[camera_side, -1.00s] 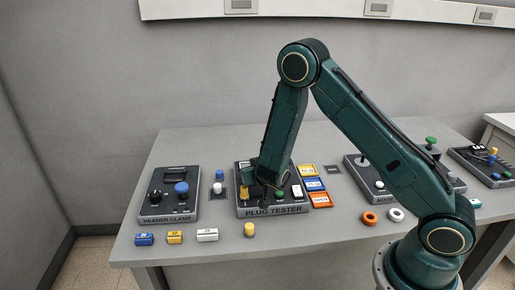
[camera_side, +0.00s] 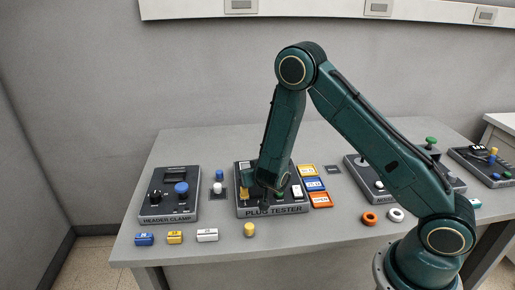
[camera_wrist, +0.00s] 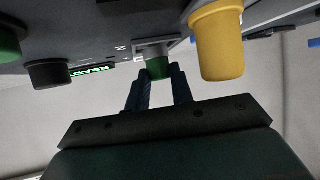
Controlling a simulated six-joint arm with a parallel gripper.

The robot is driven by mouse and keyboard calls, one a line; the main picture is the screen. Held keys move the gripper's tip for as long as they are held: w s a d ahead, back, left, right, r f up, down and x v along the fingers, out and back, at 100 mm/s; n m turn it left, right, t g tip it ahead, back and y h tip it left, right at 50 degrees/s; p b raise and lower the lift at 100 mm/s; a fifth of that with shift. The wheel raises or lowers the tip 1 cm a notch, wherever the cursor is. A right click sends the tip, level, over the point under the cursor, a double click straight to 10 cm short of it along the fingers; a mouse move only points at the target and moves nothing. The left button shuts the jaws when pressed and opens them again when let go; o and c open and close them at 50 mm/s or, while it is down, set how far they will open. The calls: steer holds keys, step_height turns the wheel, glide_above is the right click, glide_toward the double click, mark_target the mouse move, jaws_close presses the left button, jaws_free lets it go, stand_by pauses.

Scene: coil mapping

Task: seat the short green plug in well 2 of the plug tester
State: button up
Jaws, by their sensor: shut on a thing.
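The plug tester (camera_side: 272,209) sits mid-table in the side view, with my gripper low over its face. In the wrist view my gripper (camera_wrist: 160,75) is shut on the short green plug (camera_wrist: 158,68), a finger on each side. The plug's far end meets a grey raised well (camera_wrist: 152,48) on the tester; how deep it goes in I cannot tell. A yellow plug (camera_wrist: 217,45) stands on the tester to the right of the held plug; it also shows in the side view (camera_side: 244,193). In the side view my wrist hides the held plug.
In the wrist view a lit green display (camera_wrist: 93,71), a black knob (camera_wrist: 48,74) and a green button (camera_wrist: 8,45) lie to the left. The header clamp (camera_side: 168,215) stands left of the tester, coloured trays (camera_side: 318,199) right. Loose blocks and a yellow peg (camera_side: 249,230) lie in front.

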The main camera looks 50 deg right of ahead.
steer(key=shift+f, duration=0.2)
stand_by(0.4)
steer(key=o, duration=1.5)
steer(key=shift+r, duration=0.15)
steer(key=shift+r, duration=3.35)
